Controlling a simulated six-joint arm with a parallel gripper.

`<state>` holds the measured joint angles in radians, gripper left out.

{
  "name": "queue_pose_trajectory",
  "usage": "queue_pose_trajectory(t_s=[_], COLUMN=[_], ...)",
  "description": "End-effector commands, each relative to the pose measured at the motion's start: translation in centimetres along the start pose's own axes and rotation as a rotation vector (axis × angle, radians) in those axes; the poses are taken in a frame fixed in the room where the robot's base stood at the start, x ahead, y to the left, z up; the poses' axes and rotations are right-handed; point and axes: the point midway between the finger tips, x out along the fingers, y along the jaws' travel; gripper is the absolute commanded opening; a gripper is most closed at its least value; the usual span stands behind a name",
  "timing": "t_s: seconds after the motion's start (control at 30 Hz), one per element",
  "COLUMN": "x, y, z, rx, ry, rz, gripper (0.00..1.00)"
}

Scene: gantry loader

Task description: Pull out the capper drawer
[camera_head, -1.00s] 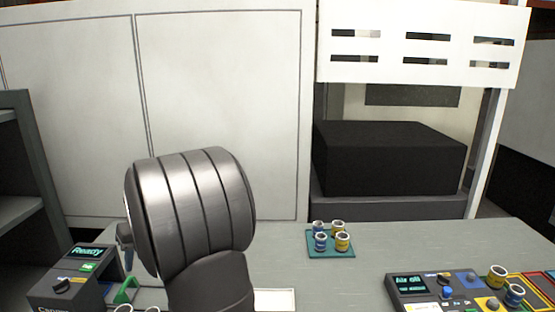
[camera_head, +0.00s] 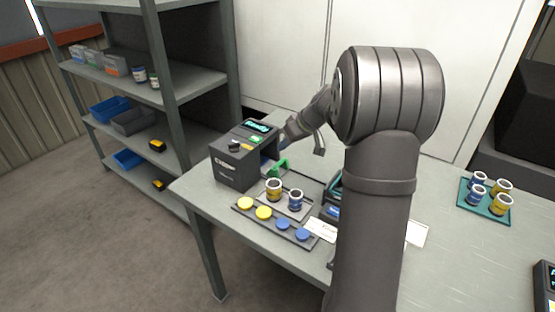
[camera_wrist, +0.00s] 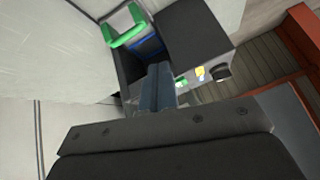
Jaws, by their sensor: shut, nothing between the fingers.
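The capper (camera_head: 232,168) is a dark box with a lit "Ready" display at the table's left end. Its drawer has a green handle (camera_head: 278,168) on the right side of the box, low near the tabletop. In the wrist view the handle (camera_wrist: 125,27) is at the upper left, with a dark and blue part between it and the capper (camera_wrist: 195,38). How far the drawer is out I cannot tell. My gripper (camera_head: 319,149) is shut and empty, above and right of the handle. In the wrist view its fingers (camera_wrist: 157,88) point toward the capper, apart from the handle.
Jars (camera_head: 274,189) stand in front of the capper, beside a strip with yellow and blue caps (camera_head: 264,213). A teal tray (camera_head: 463,206) of several jars is at the right. A grey shelf rack (camera_head: 172,84) stands at the left. My arm hides the table's middle.

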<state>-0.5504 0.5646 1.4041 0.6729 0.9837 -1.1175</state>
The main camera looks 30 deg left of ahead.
Motion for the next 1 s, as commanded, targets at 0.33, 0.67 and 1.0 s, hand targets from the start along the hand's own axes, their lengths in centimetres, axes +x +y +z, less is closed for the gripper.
queue_pose_trajectory(t_s=[0.33, 0.67, 1.0], x=[2.9, 7.1, 12.5], y=[2.3, 2.3, 2.8], z=[-1.2, -1.8, -1.9], rx=[-0.237, -0.248, -0.245], ry=[0.135, 0.137, 0.139], rz=[0.035, 0.034, 0.040], gripper=[0.00, 0.00, 0.00])
